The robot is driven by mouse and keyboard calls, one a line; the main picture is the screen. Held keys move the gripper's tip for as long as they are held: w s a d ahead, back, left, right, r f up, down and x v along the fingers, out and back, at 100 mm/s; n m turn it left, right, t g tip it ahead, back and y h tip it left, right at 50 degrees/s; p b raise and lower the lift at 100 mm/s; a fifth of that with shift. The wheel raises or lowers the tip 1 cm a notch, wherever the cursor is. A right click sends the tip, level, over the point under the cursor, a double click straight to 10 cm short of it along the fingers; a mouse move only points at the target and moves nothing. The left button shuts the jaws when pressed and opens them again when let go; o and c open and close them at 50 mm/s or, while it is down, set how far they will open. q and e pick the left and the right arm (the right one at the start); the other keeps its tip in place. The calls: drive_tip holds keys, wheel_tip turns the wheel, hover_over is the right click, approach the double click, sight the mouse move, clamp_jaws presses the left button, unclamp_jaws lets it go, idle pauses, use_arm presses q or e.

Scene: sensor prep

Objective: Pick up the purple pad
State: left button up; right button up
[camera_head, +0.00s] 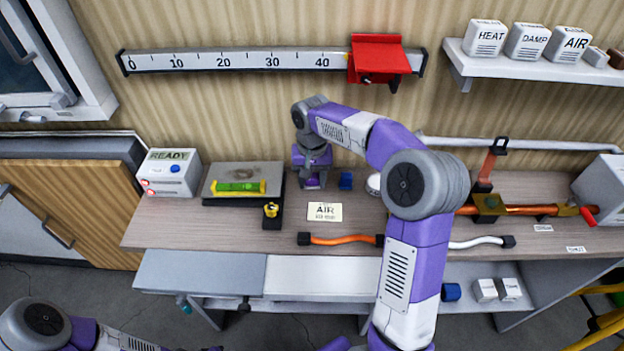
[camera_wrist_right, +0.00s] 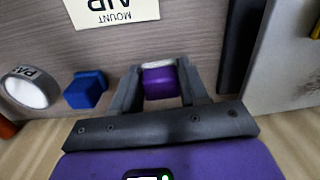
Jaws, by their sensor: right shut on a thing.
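The purple pad (camera_wrist_right: 160,83) is a small block with a pale top edge. It sits between the fingers of my right gripper (camera_wrist_right: 159,88) in the wrist view, and the fingers are shut on it. In the head view my right gripper (camera_head: 312,184) points down at the back of the workbench, just right of the grey plate. I cannot tell the pad apart from my purple arm there, nor whether it is clear of the bench. Part of my left arm shows at the lower left of the head view; its gripper is out of view.
A blue block (camera_head: 345,181) and a white round piece (camera_head: 374,184) stand just right of the gripper. A grey plate (camera_head: 225,191) with a green level (camera_head: 239,187) lies left. An AIR MOUNT card (camera_head: 325,212) lies in front. A copper pipe (camera_head: 541,209) runs at right.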

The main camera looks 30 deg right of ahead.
sight(312, 179)
drive_tip(key=shift+r, duration=0.1)
drive_tip(key=shift+s+a+r+p, duration=0.1)
drive_tip(key=shift+s+r+p, duration=0.1)
drive_tip(key=shift+r+p, duration=0.3)
wheel_tip(312, 179, up, 6)
drive_tip(key=p, duration=0.3)
drive_tip(key=shift+w+r, duration=0.1)
drive_tip(key=shift+r, duration=0.15)
drive_tip(key=s+a, duration=0.5)
drive_tip(key=s, duration=0.3)
drive_tip(key=s+a, duration=0.5)
drive_tip(key=s, duration=0.4)
drive_tip(key=shift+a+f+p, duration=0.15)
drive_tip(key=shift+f+p, duration=0.2)
drive_tip(key=shift+p, duration=0.05)
